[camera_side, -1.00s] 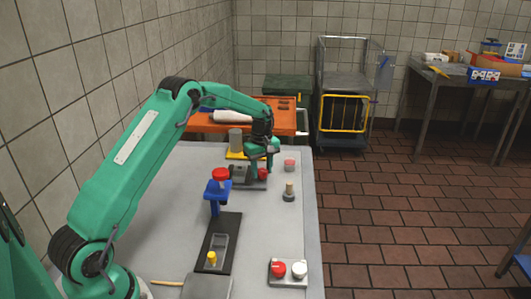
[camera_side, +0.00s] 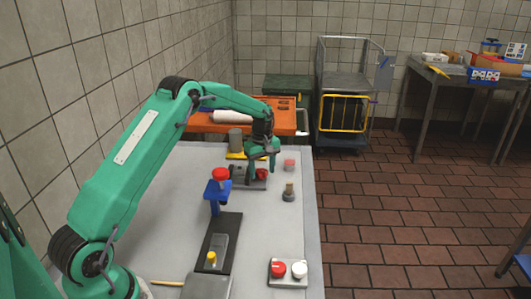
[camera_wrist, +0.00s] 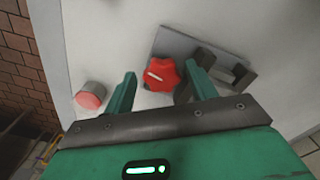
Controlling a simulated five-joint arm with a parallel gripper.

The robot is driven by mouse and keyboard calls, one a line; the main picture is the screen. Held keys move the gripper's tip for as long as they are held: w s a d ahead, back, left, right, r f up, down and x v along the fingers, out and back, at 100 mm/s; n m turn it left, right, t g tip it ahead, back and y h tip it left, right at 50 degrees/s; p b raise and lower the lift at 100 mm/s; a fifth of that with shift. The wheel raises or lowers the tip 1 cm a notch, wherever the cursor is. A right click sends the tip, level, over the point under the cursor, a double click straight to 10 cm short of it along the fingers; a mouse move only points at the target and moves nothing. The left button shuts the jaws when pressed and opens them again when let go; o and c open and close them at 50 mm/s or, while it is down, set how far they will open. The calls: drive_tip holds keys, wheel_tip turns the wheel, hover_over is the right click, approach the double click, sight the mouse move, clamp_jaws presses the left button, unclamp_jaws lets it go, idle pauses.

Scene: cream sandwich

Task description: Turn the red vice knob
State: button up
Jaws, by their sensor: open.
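The red vice knob (camera_wrist: 162,73) is lobed, with a pale line on its face. It sits at the end of the dark grey vice (camera_wrist: 215,68), whose jaws show to its right in the wrist view. In the side view the knob (camera_side: 262,173) shows just below my gripper (camera_side: 263,158). In the wrist view my gripper (camera_wrist: 162,70) is open, with one green finger on each side of the knob. Gaps show between the fingers and the knob, and I cannot tell whether the fingertips are level with it.
A grey cylinder with a red top (camera_side: 289,164) stands right of the knob, and a dark peg (camera_side: 288,192) is nearer. A blue stand with a red top (camera_side: 216,188) is left. A plate with red and white buttons (camera_side: 288,283) lies in front. The table's right edge is close.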

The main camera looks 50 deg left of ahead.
sight(263, 171)
drive_tip(key=shift+s+a+f+n, duration=0.1)
drive_tip(key=shift+s+n, duration=0.1)
drive_tip(key=shift+n, duration=0.2)
drive_tip(key=shift+n, duration=1.1)
drive_tip(key=n, duration=0.5)
drive_tip(key=shift+w, duration=0.25)
wheel_tip(263, 171, up, 8)
drive_tip(key=shift+r, duration=0.25)
drive_tip(key=s+d+r+m+t, duration=0.3)
drive_tip(key=s+d+r+m, duration=0.8)
drive_tip(key=s+r, duration=0.4)
drive_tip(key=shift+d+r, duration=0.35)
drive_tip(key=shift+d, duration=0.2)
drive_tip(key=shift+s, duration=0.1)
